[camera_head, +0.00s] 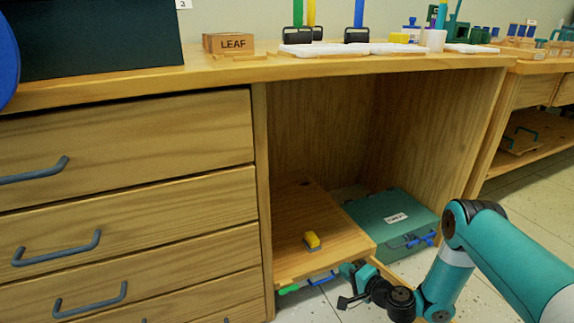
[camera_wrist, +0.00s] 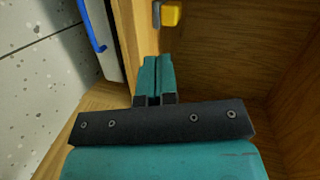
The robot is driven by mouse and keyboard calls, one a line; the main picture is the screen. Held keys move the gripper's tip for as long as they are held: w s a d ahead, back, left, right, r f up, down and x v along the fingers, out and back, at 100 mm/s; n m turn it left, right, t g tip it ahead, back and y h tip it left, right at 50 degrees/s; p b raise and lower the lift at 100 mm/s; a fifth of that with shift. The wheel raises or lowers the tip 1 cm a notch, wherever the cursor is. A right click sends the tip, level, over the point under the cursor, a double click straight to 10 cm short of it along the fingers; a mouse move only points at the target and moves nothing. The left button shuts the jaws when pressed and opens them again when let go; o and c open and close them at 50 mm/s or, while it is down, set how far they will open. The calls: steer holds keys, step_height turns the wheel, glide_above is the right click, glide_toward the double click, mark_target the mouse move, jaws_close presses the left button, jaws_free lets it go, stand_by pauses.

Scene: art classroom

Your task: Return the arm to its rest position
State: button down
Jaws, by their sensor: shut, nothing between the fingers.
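My arm reaches in from the lower right of the head view, low in front of the open bay of a wooden cabinet (camera_head: 385,110). My gripper (camera_head: 347,270) is near the front edge of the wooden shelf board (camera_head: 300,262). In the wrist view the two teal fingers (camera_wrist: 152,75) are closed together with nothing between them.
A teal labelled box (camera_head: 385,212) with a blue handle stands in the bay, right of the board. Drawers with blue-grey handles (camera_head: 60,250) are at left. The tabletop (camera_head: 215,72) holds a LEAF block (camera_head: 232,43) and white trays. Speckled floor (camera_head: 505,215) is open at right.

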steer(key=a+r+n+g+y+p, duration=0.15)
steer(key=a+r+n, duration=0.25)
steer(key=r, duration=0.5)
steer(key=a+r+n+g+y, duration=0.2)
steer(key=a+r+n+g, duration=0.15)
steer(key=r, duration=0.55)
steer(key=s+a+r+n+g+p, duration=0.1)
steer(key=s+a+r+n+g, duration=0.15)
steer(key=r, duration=0.35)
steer(key=s+a+r+n+g+p, duration=0.1)
steer(key=s+r+n, duration=0.15)
steer(key=r, duration=0.45)
steer(key=s+d+r+n+g+h+p, duration=0.25)
steer(key=s+r, duration=0.55)
steer(key=s, duration=0.5)
steer(key=s+d+r+n+g+h+p, duration=0.15)
steer(key=s+d+r+h, duration=0.25)
steer(key=s+r, duration=0.75)
steer(key=s+r+p, duration=0.3)
steer(key=r+p, duration=3.2)
steer(key=p, duration=0.2)
steer(key=shift+n+h+p, duration=0.3)
steer(key=shift+n+p, duration=0.05)
steer(key=shift+p, duration=0.05)
steer(key=shift+d, duration=0.15)
